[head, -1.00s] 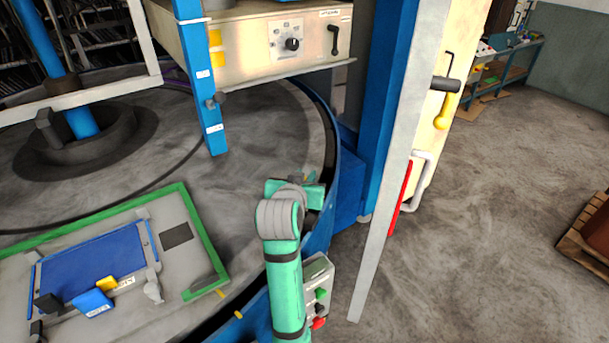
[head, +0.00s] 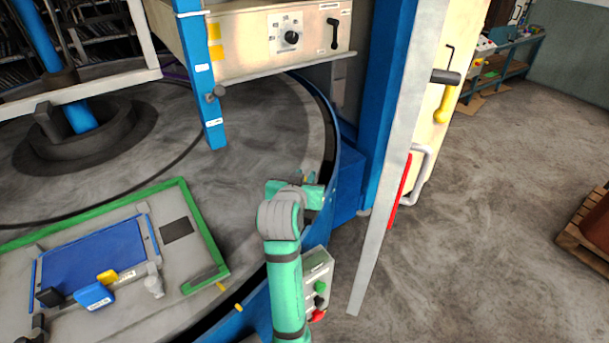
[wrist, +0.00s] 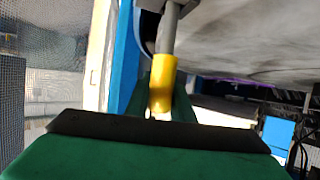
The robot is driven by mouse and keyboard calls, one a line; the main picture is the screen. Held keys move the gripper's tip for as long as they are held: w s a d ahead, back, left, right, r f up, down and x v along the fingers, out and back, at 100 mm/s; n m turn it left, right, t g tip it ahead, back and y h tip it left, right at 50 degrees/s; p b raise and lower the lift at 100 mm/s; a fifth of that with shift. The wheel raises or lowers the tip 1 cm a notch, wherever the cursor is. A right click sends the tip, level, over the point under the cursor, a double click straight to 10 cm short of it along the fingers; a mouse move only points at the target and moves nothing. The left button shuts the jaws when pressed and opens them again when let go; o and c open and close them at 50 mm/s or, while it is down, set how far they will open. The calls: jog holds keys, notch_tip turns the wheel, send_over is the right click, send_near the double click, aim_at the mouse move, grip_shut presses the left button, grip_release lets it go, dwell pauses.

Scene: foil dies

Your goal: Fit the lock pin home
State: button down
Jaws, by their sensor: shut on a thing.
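My gripper (wrist: 160,108) is shut on the lock pin, which shows in the wrist view as a yellow grip (wrist: 162,82) with a grey shaft (wrist: 169,32) running up from it. The shaft reaches a grey fitting (wrist: 172,4) at the top edge; I cannot tell how deep it sits there. One green finger with a dark pad fills the bottom of the view, and the other shows behind the grip. In the head view my gripper (head: 310,190) is beside the rim of the round table (head: 335,160), and my wrist mostly hides the pin.
A green-edged plate (head: 205,235) with a blue panel (head: 95,258) lies on the table at left. A blue post (head: 205,95) carries a control box (head: 275,42). A button box (head: 318,285) stands beside my arm.

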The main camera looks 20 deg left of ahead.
jog(key=shift+f, duration=2.5)
jog(key=c, duration=1.5)
grip_release()
jog(key=shift+o, duration=0.2)
jog(key=shift+d, duration=0.1)
jog(key=v, duration=1.1)
jog(key=shift+w, duration=0.1)
